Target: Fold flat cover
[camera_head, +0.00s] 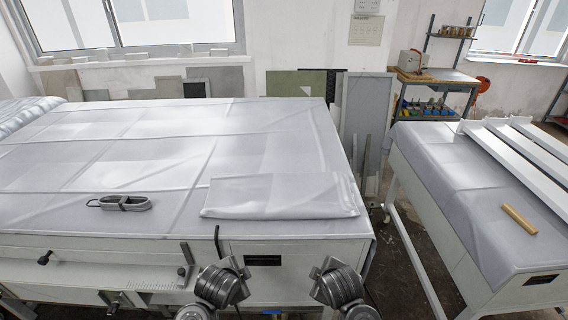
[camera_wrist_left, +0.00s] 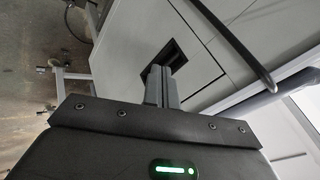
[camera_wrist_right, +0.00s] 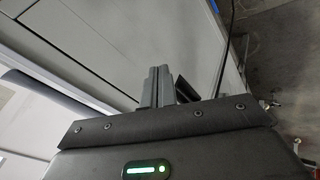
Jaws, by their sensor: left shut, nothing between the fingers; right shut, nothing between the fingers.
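A pale, translucent cover (camera_head: 120,150) lies over the large machine table, with creases and slack at its right edge. A flat layered piece of cover (camera_head: 280,197) lies on top near the front right corner; whether it joins the sheet below I cannot tell. My left gripper (camera_wrist_left: 161,84) is shut and empty in the left wrist view, in front of the machine's pale front panel. My right gripper (camera_wrist_right: 157,86) is shut and empty in the right wrist view, also before a pale panel. Neither gripper's fingers show in the head view; only my arm joints show at the bottom.
A grey oval tool (camera_head: 125,203) lies on the cover at the front left. A second covered table (camera_head: 450,165) stands at the right with white beams (camera_head: 520,155) and a wooden block (camera_head: 518,219) on it. A floor gap (camera_head: 410,215) separates the tables. A workbench (camera_head: 435,75) stands behind.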

